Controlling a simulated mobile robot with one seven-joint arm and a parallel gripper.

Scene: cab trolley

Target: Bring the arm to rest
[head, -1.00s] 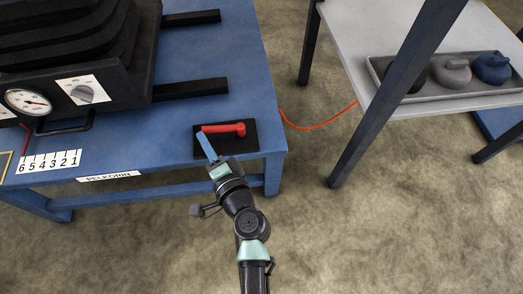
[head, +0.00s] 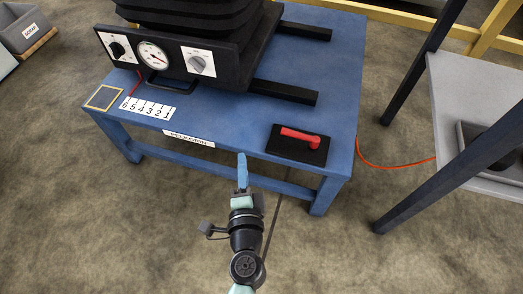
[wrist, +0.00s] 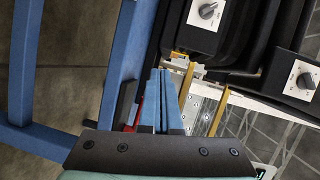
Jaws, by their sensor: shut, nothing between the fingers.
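My gripper (head: 242,170) is in the lower middle of the head view, in front of the near edge of the blue table (head: 235,126). Its blue fingers are together with nothing between them. In the wrist view my gripper (wrist: 160,90) shows its fingers side by side, shut. The red handle (head: 300,138) lies on a black pad (head: 284,149) at the table's near right corner, to the right of my gripper and apart from it.
A black machine with a gauge (head: 152,56) and knobs stands on the table. A grey shelf (head: 455,110) with dark legs stands at the right. An orange cable (head: 385,166) runs between them. A grey bin (head: 22,28) is at the far left. Open floor lies in front.

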